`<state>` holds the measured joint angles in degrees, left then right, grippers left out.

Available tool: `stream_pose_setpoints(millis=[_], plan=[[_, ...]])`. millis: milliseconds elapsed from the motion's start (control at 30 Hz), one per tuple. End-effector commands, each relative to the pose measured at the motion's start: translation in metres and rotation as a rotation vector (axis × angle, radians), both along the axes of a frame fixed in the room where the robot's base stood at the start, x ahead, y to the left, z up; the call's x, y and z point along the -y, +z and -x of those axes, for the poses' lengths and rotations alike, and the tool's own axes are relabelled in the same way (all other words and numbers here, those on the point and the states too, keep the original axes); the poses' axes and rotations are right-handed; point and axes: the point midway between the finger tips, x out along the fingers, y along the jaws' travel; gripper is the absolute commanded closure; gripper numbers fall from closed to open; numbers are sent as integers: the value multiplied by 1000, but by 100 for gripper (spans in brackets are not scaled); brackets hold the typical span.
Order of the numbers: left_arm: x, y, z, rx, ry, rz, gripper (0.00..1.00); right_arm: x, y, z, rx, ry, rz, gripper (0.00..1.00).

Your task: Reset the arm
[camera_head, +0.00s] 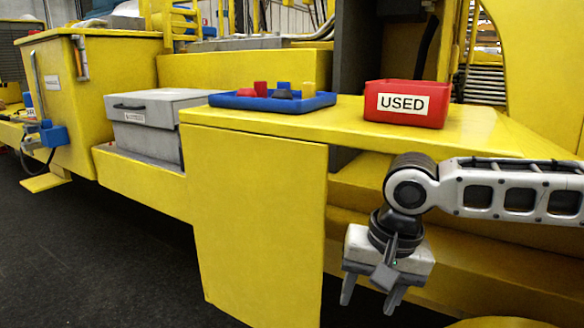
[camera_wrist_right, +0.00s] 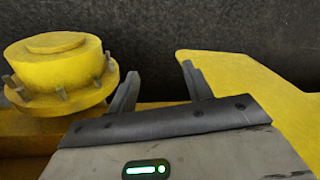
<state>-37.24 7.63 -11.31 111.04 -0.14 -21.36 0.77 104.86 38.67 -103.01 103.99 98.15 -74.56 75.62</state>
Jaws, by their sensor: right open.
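My right arm (camera_head: 515,190) comes in from the right in the head view, white and grey with dark joints. Its gripper (camera_head: 370,300) hangs downward in front of the yellow machine's side, below the ledge. The two fingers are apart with nothing between them. In the right wrist view the same gripper (camera_wrist_right: 158,80) shows two dark fingers spread open and a grey body with a lit green light. My left gripper is not in view.
A yellow ledge (camera_head: 290,128) holds a blue tray (camera_head: 228,101) with several small coloured pieces and a red bin (camera_head: 406,103) marked USED. A grey lidded box (camera_head: 150,140) stands left. A yellow bolted flange (camera_wrist_right: 60,75) shows near the gripper. Dark floor (camera_head: 90,250) is clear at lower left.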

Motion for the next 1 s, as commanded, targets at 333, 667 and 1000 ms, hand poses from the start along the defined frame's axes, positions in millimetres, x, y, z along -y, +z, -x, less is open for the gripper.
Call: stream_pose_setpoints(millis=[333, 667, 1000], plan=[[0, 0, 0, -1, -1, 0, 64, -144, -90, 30, 223, 491, -401, 50], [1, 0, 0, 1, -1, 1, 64, -190, -123, 40, 604, 500, -666, 50], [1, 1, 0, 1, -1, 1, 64, -94, -220, 61, 886, 287, -388, 50]])
